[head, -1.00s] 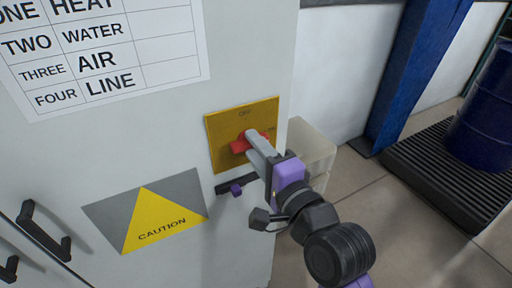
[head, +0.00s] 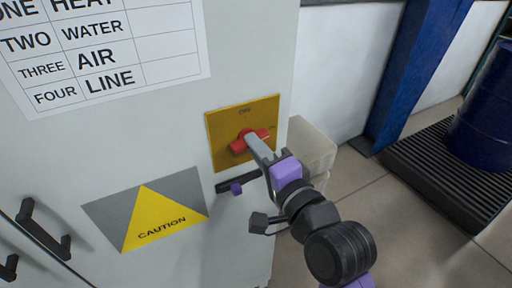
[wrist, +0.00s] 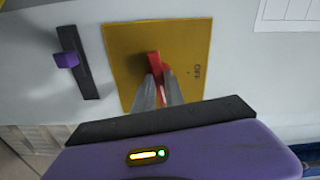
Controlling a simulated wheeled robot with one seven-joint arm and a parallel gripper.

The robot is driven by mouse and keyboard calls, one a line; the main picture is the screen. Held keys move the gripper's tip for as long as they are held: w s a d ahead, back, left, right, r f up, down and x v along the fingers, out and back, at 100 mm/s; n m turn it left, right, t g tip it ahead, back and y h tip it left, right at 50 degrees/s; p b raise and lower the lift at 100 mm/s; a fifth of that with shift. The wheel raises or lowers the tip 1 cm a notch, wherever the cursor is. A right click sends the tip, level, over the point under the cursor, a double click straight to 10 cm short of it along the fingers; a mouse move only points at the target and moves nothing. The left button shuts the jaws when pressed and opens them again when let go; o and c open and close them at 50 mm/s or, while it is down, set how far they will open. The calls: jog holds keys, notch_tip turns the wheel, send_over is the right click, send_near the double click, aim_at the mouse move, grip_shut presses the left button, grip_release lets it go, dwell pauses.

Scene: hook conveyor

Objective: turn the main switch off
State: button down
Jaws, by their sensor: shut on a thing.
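The main switch is a red handle (head: 240,146) on a yellow plate (head: 230,162) fixed to the grey cabinet. "OFF" is printed at the plate's top, and a small, blurred mark shows at its right. The handle lies roughly sideways, its right end a little higher. My gripper (head: 256,143) reaches in from the lower right with its fingers at the handle. In the wrist view the red handle (wrist: 155,62) runs between the two fingertips, which are shut on it. The yellow plate (wrist: 122,65) appears turned there, with "OFF" at the right. The fingers hide part of the handle.
A black slot with a purple slider (head: 236,188) sits just below the plate. A caution sign (head: 160,215) and black door handles (head: 42,230) are on the cabinet. A pale box (head: 312,150) stands beside it. A blue post (head: 398,80) and drum (head: 485,110) stand right.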

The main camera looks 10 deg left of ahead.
jog(key=shift+f+n+b, duration=0.1)
jog(key=shift+n+b, duration=2.5)
jog(key=shift+n, duration=5.3)
jog(key=c, duration=1.4)
grip_release()
jog(key=shift+s+d, duration=0.1)
